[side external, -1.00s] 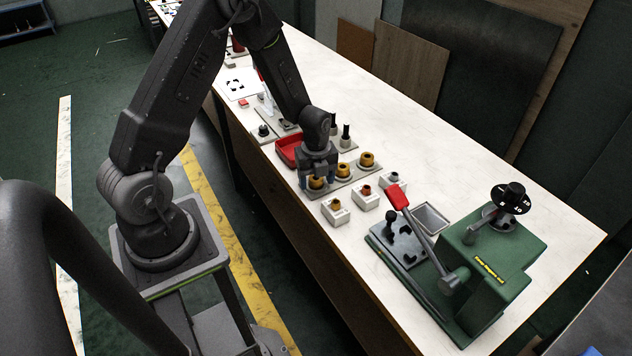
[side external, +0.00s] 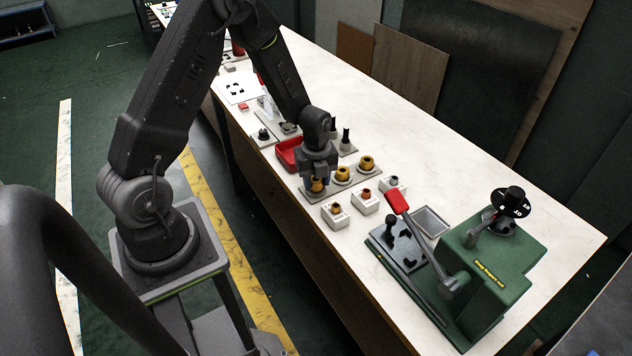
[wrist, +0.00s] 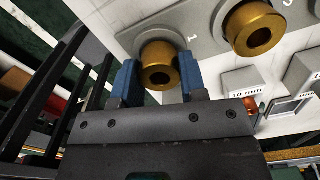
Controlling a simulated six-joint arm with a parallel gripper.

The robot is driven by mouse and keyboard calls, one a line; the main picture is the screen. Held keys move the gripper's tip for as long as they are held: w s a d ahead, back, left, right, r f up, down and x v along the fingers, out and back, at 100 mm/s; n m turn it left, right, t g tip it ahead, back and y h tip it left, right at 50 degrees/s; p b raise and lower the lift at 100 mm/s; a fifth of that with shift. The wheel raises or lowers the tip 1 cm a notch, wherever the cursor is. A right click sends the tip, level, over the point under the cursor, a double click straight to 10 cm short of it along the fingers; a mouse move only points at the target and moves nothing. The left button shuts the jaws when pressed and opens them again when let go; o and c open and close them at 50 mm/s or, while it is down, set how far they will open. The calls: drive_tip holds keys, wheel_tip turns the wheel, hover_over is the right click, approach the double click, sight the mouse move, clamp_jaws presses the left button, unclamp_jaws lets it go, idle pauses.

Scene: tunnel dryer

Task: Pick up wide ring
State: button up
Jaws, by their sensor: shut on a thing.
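The wide ring appears to be the brass-coloured ring (wrist: 160,76) by the mark 1 on a grey plate (wrist: 205,62). It has a thick wall and a dark round hole. In the wrist view, my gripper (wrist: 160,66) has one blue finger on each side of it, shut on it. In the side view, my gripper (side external: 317,182) is low over the near-left end of the plate and partly hides the ring. The ring looks to be at its place on the plate; I cannot tell any gap under it.
Small white blocks (side external: 335,214) are in front. A red tray (side external: 289,153) is behind left. A green press (side external: 492,262) with a red-handled lever (side external: 397,201) stands right.

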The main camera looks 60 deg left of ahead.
wheel_tip(320, 180, up, 3)
drive_tip(key=shift+r, duration=0.1)
drive_tip(key=s+a+r, duration=0.7)
drive_tip(key=s+a, duration=0.1)
drive_tip(key=shift+w+d+f+n, duration=0.5)
drive_tip(key=shift+w+d+n, duration=0.95)
drive_tip(key=shift+d+n, duration=1.65)
drive_tip(key=shift+w+d+f+n, duration=0.5)
drive_tip(key=shift+w+d+n, duration=1.35)
drive_tip(key=shift+n, duration=2.05)
drive_tip(key=shift+w+d+f+n, duration=0.5)
drive_tip(key=shift+w+d+n, duration=0.5)
drive_tip(key=shift+d+n, duration=2.3)
drive_tip(key=shift+a, duration=0.3)
drive_tip(key=w+a, duration=0.2)
drive_tip(key=a, duration=1.9)
drive_tip(key=shift+d+f, duration=0.1)
drive_tip(key=shift+f, duration=2.75)
